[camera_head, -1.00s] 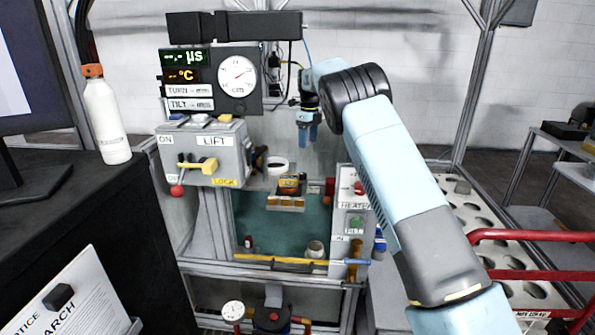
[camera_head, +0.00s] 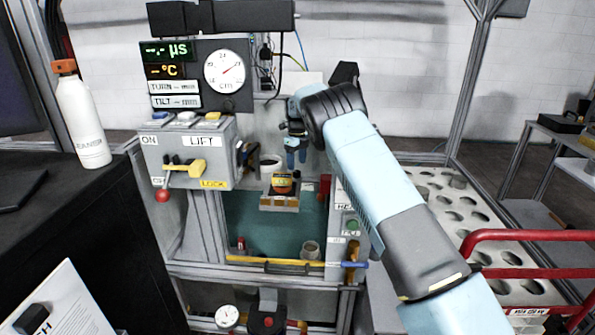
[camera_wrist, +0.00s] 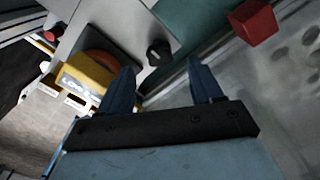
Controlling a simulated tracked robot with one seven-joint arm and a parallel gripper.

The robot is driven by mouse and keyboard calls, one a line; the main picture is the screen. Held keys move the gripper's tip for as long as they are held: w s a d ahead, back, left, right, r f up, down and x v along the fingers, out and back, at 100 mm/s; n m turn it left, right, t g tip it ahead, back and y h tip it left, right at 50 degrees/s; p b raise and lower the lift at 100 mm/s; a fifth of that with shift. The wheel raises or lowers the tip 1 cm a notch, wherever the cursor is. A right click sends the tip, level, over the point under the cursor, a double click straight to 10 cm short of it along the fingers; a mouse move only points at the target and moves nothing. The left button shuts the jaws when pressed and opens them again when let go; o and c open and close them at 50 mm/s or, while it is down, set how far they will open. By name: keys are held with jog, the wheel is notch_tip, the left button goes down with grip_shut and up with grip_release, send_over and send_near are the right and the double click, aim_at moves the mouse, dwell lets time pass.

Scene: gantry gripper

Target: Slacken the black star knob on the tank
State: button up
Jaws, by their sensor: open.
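The black knob (camera_wrist: 158,52) shows in the wrist view on a grey surface, beyond the gap between my fingertips. Its star shape is not clear. In the head view I cannot pick it out. The tank (camera_head: 232,213), with a teal inside, stands below the lift panel. My gripper (camera_head: 297,164) has blue fingers pointing down above the tank's back right part. In the wrist view my gripper (camera_wrist: 162,72) is open, with nothing between its fingers, and looks apart from the knob.
A yellow block with an orange round part (camera_head: 281,186) hangs over the tank. Red rails (camera_head: 530,236) and a perforated tray (camera_head: 440,186) lie at right.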

aim_at(297, 171)
jog(key=shift+f, duration=2.25)
jog(key=shift+c, duration=0.4)
jog(key=c, duration=1)
jog(key=shift+o, duration=0.2)
